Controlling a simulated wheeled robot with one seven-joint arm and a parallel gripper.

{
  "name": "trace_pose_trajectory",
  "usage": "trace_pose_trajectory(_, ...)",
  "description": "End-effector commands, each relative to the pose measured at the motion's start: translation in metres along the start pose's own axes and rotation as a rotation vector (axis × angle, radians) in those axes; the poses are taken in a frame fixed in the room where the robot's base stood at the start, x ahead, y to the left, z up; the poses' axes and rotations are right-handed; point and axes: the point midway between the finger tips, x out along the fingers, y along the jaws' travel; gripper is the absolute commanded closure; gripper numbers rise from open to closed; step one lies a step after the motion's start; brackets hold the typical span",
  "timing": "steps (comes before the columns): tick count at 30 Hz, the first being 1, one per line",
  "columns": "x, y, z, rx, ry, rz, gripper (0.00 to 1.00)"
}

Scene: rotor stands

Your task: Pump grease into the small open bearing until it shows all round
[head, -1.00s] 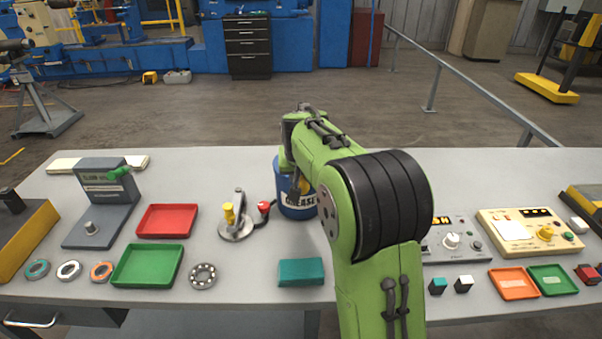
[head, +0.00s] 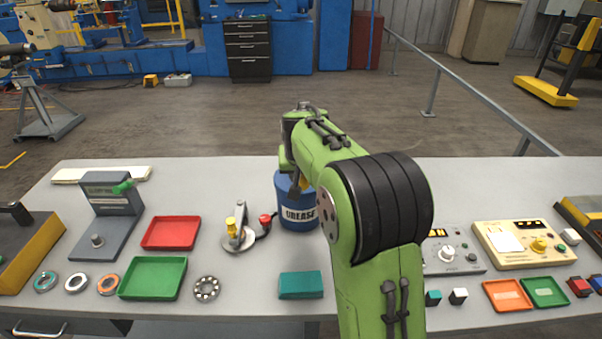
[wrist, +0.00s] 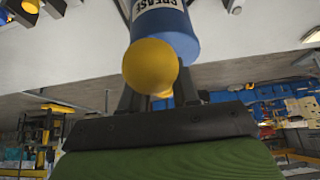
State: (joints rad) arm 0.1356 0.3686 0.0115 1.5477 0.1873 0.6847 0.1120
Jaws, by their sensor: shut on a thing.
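My gripper (wrist: 158,95) is shut on a yellow ball knob (wrist: 150,66) beside the blue grease bucket (wrist: 172,35). In the head view the bucket (head: 297,217) stands at the table's middle, its top partly hidden by my arm. A round steel fixture (head: 238,241) with a yellow knob, an upright arm and a red-tipped lead stands left of it. An open bearing with visible balls (head: 206,288) lies at the front, right of the green tray. I cannot see grease in it.
Left of the bearing are a green tray (head: 152,278), a red tray (head: 171,233) and several rings (head: 76,282). A teal block (head: 300,285) lies in front of the bucket. Control boxes (head: 522,244) and small trays (head: 507,295) fill the right side.

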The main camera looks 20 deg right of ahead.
Motion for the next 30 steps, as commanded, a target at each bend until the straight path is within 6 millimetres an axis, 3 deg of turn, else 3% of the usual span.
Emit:
trace_pose_trajectory(3, -0.001, 0.0, -0.001, 0.0, 0.004, -0.001, 0.87)
trace_pose_trajectory(4, -0.001, 0.0, -0.001, 0.0, 0.004, -0.001, 0.68)
trace_pose_trajectory(9, -0.001, 0.0, 0.0, 0.0, 0.004, -0.001, 0.45)
trace_pose_trajectory(18, -0.003, 0.0, -0.001, 0.0, 0.002, -0.001, 0.45)
trace_pose_trajectory(30, -0.043, 0.0, -0.026, 0.0, 0.002, -0.001, 0.45)
